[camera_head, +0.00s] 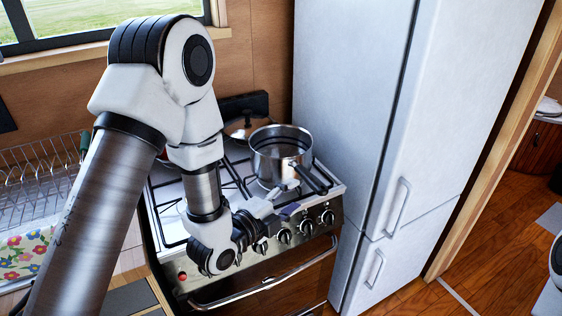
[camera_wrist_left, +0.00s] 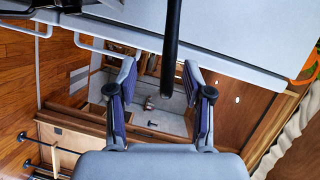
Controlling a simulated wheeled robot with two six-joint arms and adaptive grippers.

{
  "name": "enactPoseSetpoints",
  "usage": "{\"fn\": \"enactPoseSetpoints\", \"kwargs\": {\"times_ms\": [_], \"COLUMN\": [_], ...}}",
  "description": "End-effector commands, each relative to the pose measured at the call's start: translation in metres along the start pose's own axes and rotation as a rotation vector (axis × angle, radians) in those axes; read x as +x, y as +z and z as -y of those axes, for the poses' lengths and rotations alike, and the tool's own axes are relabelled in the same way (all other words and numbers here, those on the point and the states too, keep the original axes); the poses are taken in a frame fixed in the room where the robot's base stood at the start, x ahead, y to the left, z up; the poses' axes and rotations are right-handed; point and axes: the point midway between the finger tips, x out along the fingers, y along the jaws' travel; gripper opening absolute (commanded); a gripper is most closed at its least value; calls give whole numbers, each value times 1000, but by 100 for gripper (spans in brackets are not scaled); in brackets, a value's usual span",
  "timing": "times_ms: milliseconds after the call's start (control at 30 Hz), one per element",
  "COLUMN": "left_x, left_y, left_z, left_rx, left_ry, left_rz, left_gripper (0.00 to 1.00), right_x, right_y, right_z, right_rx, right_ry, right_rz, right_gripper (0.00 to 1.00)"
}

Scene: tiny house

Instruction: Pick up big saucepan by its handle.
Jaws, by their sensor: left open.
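My right gripper does not show.
The stove (camera_head: 165,205) has black grates, front knobs and an oven door bar (camera_head: 265,283). A lidded pan (camera_head: 245,126) stands behind the saucepan. A tall white fridge (camera_head: 350,100) closes off the right side. A wire dish rack (camera_head: 35,185) is at left.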

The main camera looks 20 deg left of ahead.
Motion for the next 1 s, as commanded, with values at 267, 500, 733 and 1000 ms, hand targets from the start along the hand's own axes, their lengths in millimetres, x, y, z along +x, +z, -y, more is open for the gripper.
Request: {"fn": "enactPoseSetpoints", "kwargs": {"times_ms": [267,500,733,1000], "left_x": [34,74,78,78], "left_y": [-4,-3,-2,-2], "left_z": [17,16,14,14], "left_rx": [59,57,54,54], "left_ry": [-43,-41,-40,-39], "left_rz": [-17,-16,-14,-14], "left_gripper": [51,51,51,0], "right_x": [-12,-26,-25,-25], "right_y": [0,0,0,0], "right_z": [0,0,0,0], "right_rx": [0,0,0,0], "right_ry": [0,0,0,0], "right_rz": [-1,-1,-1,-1], "right_gripper": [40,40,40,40]}}
